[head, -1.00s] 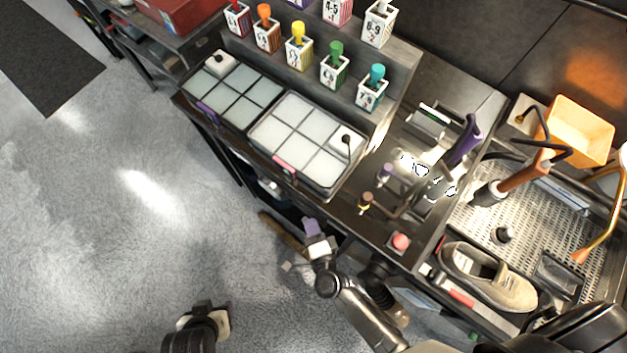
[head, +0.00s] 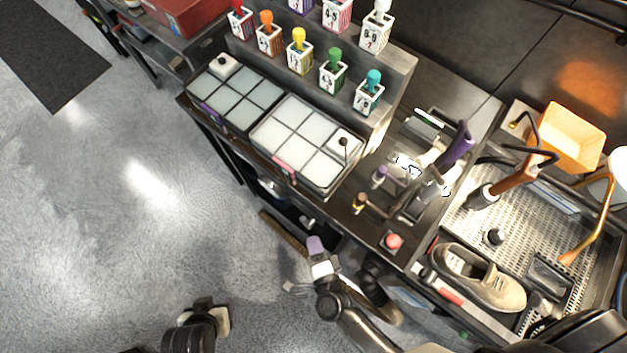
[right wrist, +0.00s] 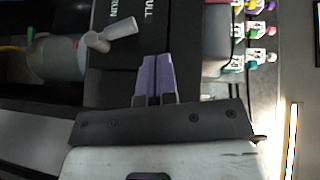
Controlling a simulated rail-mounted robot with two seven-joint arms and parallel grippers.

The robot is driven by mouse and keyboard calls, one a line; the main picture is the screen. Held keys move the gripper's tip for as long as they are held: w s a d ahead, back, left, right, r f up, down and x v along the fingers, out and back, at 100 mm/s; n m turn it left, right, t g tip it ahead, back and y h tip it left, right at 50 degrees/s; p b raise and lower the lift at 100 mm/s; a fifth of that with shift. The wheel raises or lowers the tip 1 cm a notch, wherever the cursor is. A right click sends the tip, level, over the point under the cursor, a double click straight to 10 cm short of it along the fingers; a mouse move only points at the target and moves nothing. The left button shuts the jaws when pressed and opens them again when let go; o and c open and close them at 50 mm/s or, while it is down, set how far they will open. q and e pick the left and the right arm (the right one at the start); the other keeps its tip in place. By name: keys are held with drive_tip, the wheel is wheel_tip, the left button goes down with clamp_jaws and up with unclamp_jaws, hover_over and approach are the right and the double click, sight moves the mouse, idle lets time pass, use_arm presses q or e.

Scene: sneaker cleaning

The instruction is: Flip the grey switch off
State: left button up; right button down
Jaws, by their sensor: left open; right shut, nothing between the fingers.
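A light grey lever (right wrist: 112,35) shows at the upper left of the right wrist view. I take this lever for the grey switch. My right gripper (head: 315,243) is below the bench's front edge in the head view. Its purple fingers are shut and empty in the right wrist view (right wrist: 155,60), pointing at the black panel, right of and below the lever, with no visible contact. My left gripper (head: 222,316) is open and empty, low over the floor at the bottom of the head view.
The bench carries two tile trays (head: 235,93), a row of numbered bottles (head: 333,72), a red button (head: 393,241) and a perforated basin (head: 530,215) with a beige sneaker (head: 478,277). A brown handle (head: 283,233) lies near the right gripper.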

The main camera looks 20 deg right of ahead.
drive_tip(key=shift+s+a+r+p, duration=0.1)
drive_tip(key=shift+s+r+p, duration=0.2)
drive_tip(key=shift+s, duration=0.5)
drive_tip(key=shift+s+a+r+p, duration=0.15)
drive_tip(key=shift+s+r, duration=0.25)
drive_tip(key=shift+s, duration=0.4)
drive_tip(key=shift+d, duration=0.1)
